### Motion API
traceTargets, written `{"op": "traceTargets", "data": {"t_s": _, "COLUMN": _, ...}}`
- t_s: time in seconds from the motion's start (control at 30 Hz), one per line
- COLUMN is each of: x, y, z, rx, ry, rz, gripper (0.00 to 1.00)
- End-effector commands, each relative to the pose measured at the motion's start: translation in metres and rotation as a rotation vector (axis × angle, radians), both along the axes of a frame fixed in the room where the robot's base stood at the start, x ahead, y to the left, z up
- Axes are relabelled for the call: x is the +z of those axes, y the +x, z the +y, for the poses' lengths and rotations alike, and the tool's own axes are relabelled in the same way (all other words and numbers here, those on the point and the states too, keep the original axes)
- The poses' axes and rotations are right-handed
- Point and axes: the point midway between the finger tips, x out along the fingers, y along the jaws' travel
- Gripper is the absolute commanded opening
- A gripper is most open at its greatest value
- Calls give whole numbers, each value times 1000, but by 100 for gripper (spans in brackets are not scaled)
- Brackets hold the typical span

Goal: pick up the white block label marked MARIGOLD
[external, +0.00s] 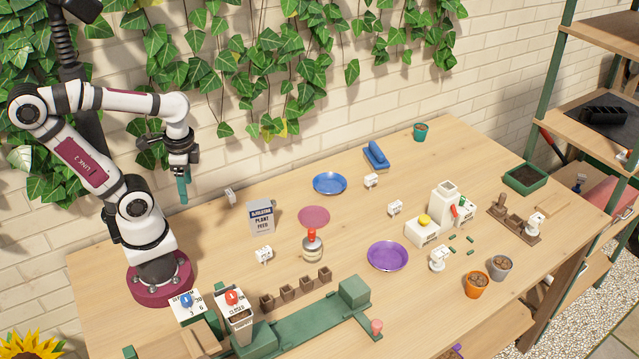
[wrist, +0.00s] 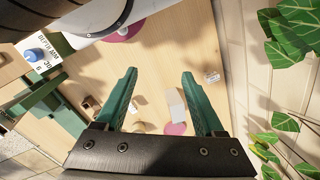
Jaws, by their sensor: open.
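Several small white block labels with dark lettering stand on the table, one near the wall (external: 230,195), one left of centre (external: 263,254), one near the blue saucer (external: 371,180) and one right of centre (external: 394,207). Their words are too small to read, so I cannot tell which is MARIGOLD. My gripper (external: 183,188) hangs above the table's back left, its green fingers pointing down. In the wrist view my gripper (wrist: 160,77) is open and empty. The block by the wall also shows there (wrist: 211,77), right of the fingers.
A plant feed box (external: 261,217), a pink disc (external: 314,217) and a red-topped jar (external: 312,246) stand right of my gripper. A blue saucer (external: 330,183) and a purple saucer (external: 387,256) lie farther right. The brick wall (external: 240,140) with ivy runs behind. The table's back left is mostly clear.

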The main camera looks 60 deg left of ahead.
Motion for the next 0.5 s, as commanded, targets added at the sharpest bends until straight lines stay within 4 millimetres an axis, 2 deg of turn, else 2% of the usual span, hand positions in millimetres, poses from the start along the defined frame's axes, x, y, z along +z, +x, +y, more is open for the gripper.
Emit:
{"op": "traceTargets", "data": {"t_s": 0.17, "x": 0, "y": 0, "z": 0, "rx": -1, "ry": 1, "rz": 2, "gripper": 71}}
{"op": "traceTargets", "data": {"t_s": 0.27, "x": -7, "y": 1, "z": 4, "rx": -38, "ry": 49, "rz": 69, "gripper": 71}}
{"op": "traceTargets", "data": {"t_s": 0.37, "x": -25, "y": 7, "z": 16, "rx": -160, "ry": 207, "rz": 236, "gripper": 71}}
{"op": "traceTargets", "data": {"t_s": 0.5, "x": -58, "y": 36, "z": 30, "rx": -468, "ry": 561, "rz": 451, "gripper": 71}}
